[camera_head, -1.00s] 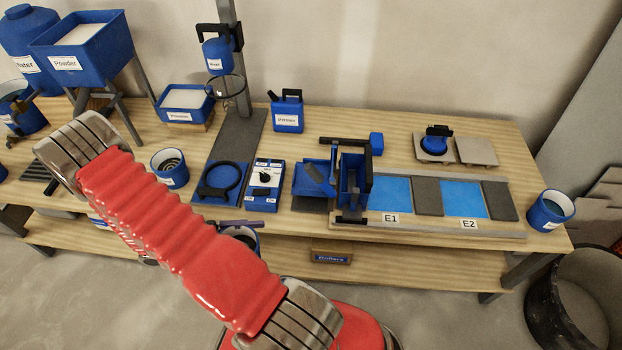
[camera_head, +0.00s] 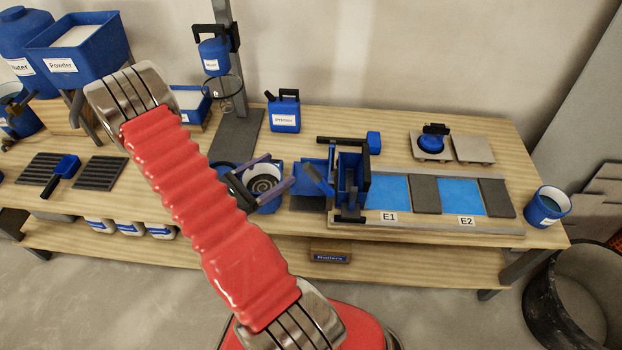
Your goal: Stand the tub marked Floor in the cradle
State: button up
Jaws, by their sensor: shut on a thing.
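My gripper (camera_head: 261,181) is shut on a blue tub (camera_head: 267,185), its dark fingers on either side of it. The tub is upright, with a pale inside and a spiral pattern in it. No label on it can be read, so I cannot tell from the picture that it is marked Floor. I cannot tell whether the tub touches anything below.
Right of the gripper stand a blue hopper tool (camera_head: 351,178) and a panel with blue bays E1 and E2 (camera_head: 464,198). The Primer can (camera_head: 285,113) is behind. Another tub (camera_head: 547,206) stands at the bench's right end. A post with a ring (camera_head: 224,88) rises behind.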

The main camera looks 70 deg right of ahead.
jog(key=shift+s+d, duration=0.1)
jog(key=shift+d, duration=0.05)
jog(key=x, duration=1.7)
jog(key=shift+d+r, duration=0.15)
jog(key=shift+d, duration=0.25)
jog(key=shift+s, duration=0.1)
jog(key=shift+f, duration=1.8)
jog(key=o, duration=2.1)
jog(key=shift+f, duration=0.1)
jog(key=shift+a, duration=0.1)
jog(key=v, duration=1.2)
jog(key=shift+s, duration=0.1)
